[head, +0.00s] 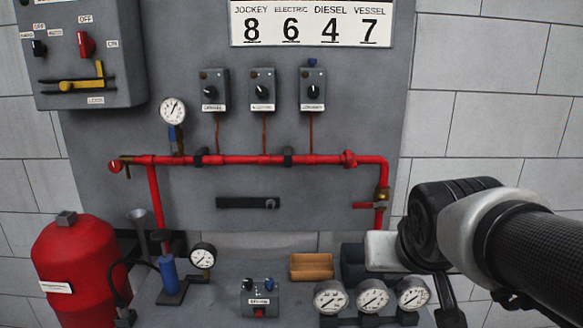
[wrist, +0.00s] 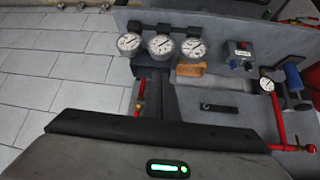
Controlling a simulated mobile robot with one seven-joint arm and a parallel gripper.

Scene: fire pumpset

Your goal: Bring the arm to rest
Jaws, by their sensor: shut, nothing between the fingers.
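My arm (head: 520,240) reaches in from the right edge of the head view, in front of the wall's right side. My gripper (head: 450,314) points down at the lower right, partly cut off by the picture's bottom edge. In the wrist view my gripper's dark fingers (wrist: 154,78) stand close together with nothing between them. The pale hand body with a green light fills the bottom of that view. The gripper is shut and empty, close to the right of the three round gauges (head: 372,296) in the head view.
A red pipe (head: 250,160) crosses the panel and drops at its right end near my arm. A grey control box (head: 260,297), a brown bin (head: 311,266) and a dark bin (head: 353,262) sit on the bench. A red tank (head: 80,262) stands at the left.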

